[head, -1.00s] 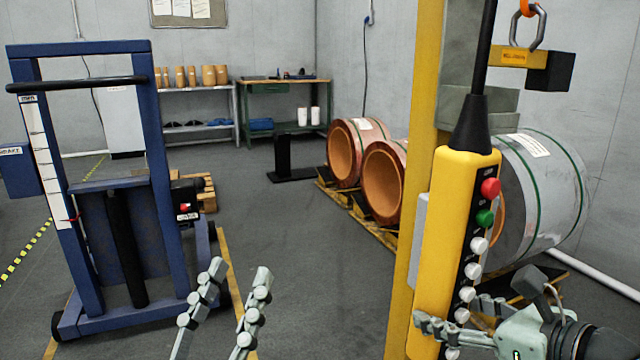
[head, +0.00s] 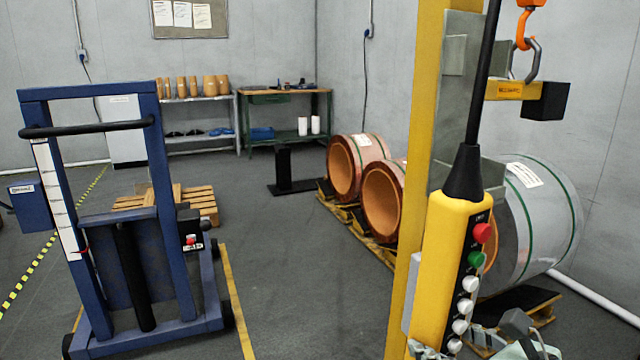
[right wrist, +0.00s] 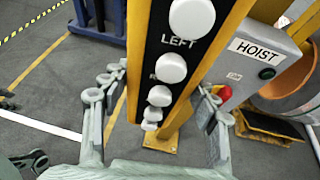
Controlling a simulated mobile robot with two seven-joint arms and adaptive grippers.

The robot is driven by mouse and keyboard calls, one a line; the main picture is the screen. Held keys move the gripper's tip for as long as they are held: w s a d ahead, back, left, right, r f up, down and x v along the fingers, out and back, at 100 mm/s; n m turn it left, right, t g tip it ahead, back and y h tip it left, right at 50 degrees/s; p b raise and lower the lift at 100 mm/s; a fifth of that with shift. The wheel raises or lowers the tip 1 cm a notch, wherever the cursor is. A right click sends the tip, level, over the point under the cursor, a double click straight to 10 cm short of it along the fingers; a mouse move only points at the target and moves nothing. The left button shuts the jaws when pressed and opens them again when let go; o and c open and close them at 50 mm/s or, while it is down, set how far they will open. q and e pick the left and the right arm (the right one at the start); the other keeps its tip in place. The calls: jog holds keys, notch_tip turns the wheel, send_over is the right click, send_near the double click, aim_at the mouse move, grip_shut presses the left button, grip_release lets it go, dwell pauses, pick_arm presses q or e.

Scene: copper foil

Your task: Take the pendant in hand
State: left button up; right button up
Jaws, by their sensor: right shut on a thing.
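The yellow pendant (head: 437,275) hangs upright from a black cable at the right of the head view, with a red, a green and several white buttons on its black face. My right gripper (head: 455,349) is at its lower end, partly cut off by the bottom edge. In the right wrist view the pendant (right wrist: 180,60) runs between the two fingers of my right gripper (right wrist: 160,95), one on each side, and the gripper is shut on it. My left gripper is out of the head view.
A yellow post (head: 410,190) stands right behind the pendant, with a grey hoist box (right wrist: 262,62) on it. Copper foil rolls (head: 385,198) lie on pallets behind. A blue lift cart (head: 180,220) stands at left. The middle floor is clear.

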aim_at(457, 266)
jog(key=shift+r, duration=0.3)
jog(key=r+n+y, duration=0.1)
jog(key=r, duration=0.1)
jog(key=r+g+y, duration=0.1)
jog(key=r, duration=0.2)
jog(key=a+r+n+p, duration=0.1)
jog(key=r, duration=0.2)
jog(key=shift+w+n+y, duration=0.1)
jog(key=shift+n+y, duration=0.2)
jog(key=shift+y, duration=0.1)
jog(key=s+r+g, duration=0.1)
jog(key=r, duration=0.1)
jog(key=r+n+g+y, duration=0.1)
jog(key=r, duration=0.1)
jog(key=s+r+n, duration=0.1)
jog(key=r, duration=0.1)
jog(key=shift+s+r+g+y+p, duration=0.3)
jog(key=shift+g+p, duration=0.05)
jog(key=shift+g, duration=0.05)
jog(key=shift+s+r+n, duration=0.15)
jog(key=shift+r+n, duration=0.05)
jog(key=shift+n, duration=0.1)
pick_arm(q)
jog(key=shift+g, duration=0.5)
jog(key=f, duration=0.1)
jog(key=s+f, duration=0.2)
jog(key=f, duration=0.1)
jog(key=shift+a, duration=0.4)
